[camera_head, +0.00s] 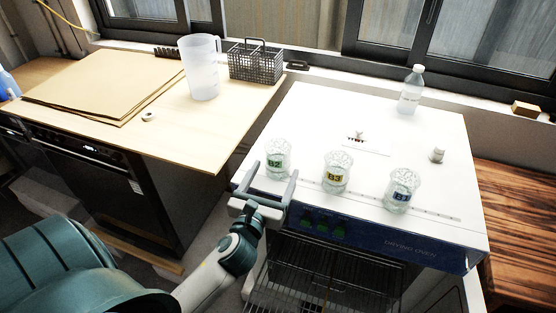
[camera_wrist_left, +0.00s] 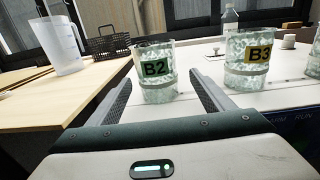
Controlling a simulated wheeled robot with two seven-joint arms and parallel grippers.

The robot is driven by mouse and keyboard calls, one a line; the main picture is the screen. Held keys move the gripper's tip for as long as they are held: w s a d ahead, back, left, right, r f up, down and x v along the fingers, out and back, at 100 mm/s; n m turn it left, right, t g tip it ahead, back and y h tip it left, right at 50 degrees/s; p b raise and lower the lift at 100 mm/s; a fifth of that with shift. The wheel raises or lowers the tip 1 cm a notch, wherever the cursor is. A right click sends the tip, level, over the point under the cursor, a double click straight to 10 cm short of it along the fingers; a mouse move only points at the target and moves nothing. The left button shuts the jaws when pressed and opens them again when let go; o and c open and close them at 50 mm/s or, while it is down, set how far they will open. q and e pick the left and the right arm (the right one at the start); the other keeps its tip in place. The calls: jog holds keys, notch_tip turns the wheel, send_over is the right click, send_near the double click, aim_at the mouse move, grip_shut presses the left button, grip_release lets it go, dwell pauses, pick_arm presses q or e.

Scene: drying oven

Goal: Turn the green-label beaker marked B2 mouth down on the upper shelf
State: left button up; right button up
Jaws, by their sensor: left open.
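The green-label beaker B2 (camera_head: 278,160) stands upright on top of the white drying oven (camera_head: 310,120), at its left front edge. My left gripper (camera_head: 272,178) is open, with one finger on each side of B2. The wire upper shelf (camera_head: 330,265) is in the open oven chamber below the front panel. My right gripper is not in view.
Beaker B3 (camera_head: 337,172), yellow label, and the blue-label beaker (camera_head: 402,190) stand to the right of B2. A clear bottle (camera_head: 411,90) is at the oven's back. A plastic jug (camera_head: 200,68) and black wire basket (camera_head: 255,62) stand on the left bench.

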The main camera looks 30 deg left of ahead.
aim_at(274, 169)
pick_arm(q)
jog(key=shift+w+a+r+p, duration=0.15)
jog(key=shift+w+a+p, duration=0.1)
jog(key=shift+w+p, duration=0.25)
jog(key=x, duration=0.3)
jog(key=shift+w+a+p, duration=0.1)
jog(key=shift+a+p, duration=0.05)
jog(key=shift+p, duration=0.25)
jog(key=shift+w, duration=0.35)
jog(key=c, duration=1.2)
